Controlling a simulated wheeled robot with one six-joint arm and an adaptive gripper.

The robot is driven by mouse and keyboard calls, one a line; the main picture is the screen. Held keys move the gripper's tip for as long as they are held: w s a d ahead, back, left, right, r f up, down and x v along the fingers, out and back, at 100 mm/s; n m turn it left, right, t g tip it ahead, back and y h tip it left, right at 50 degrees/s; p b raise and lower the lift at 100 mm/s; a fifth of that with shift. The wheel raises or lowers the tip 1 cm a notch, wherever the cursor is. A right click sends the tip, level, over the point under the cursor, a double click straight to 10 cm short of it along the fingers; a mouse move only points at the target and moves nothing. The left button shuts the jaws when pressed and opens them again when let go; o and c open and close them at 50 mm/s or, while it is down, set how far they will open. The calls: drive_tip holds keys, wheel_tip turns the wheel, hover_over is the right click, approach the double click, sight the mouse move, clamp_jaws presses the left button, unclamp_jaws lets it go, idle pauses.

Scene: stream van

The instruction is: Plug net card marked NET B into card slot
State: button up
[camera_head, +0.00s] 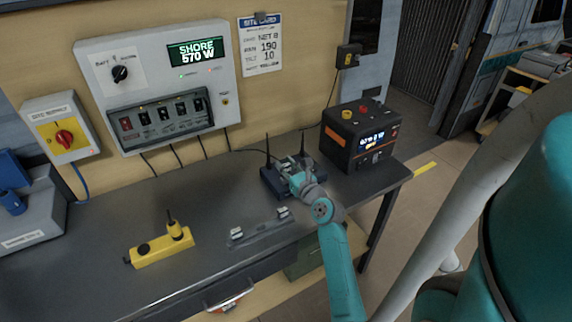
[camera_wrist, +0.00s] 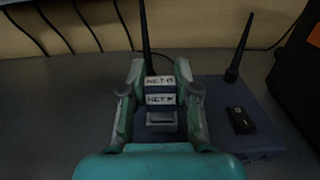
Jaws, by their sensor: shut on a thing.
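My gripper (camera_head: 296,176) is over the dark blue router (camera_head: 270,188) with two antennas. In the wrist view my gripper (camera_wrist: 160,90) has a finger on each side of a dark net card (camera_wrist: 160,115) and is shut on it. Two white labels show between the fingers; the upper seems to read NET B, the lower starts with NET and its last letter is unclear. The router (camera_wrist: 262,138) shows behind and to the right. The card slot is hidden by my gripper and the card, so I cannot tell whether the card is in it.
A card rack (camera_head: 262,234) with two pale-topped cards lies in front of the router. A black power box (camera_head: 358,138) stands close on the right. The site card (camera_head: 261,45) on the wall reads NET B.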

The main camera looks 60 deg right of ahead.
drive_tip(key=shift+f, duration=0.9)
drive_tip(key=o, duration=1)
drive_tip(key=shift+c, duration=0.2)
drive_tip(key=shift+s, duration=0.1)
drive_tip(key=v, duration=1.2)
drive_tip(key=shift+a, duration=0.1)
